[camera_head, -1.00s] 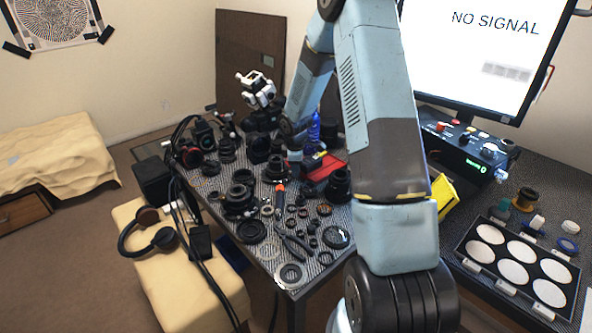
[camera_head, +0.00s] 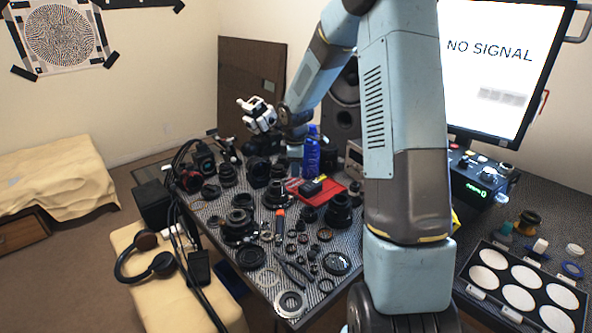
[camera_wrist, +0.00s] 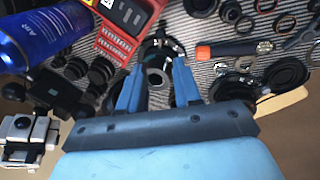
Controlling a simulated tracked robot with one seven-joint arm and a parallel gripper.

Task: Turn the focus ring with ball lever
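In the wrist view, my gripper (camera_wrist: 159,66) is open, its two blue fingers apart. A dark lens part with a grey ring (camera_wrist: 156,76) shows between and beyond the fingers. I cannot tell whether either finger touches it. A dark round lens (camera_head: 276,195) stands beside the red tray in the head view, probably the same part. The ball lever cannot be made out clearly. In the head view my fingers are too small and dark to make out.
A red tray (camera_head: 333,191) and blue bottle (camera_head: 311,152) stand close by. A white device (camera_head: 257,114) stands at the back. Loose rings and lens parts crowd the table.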

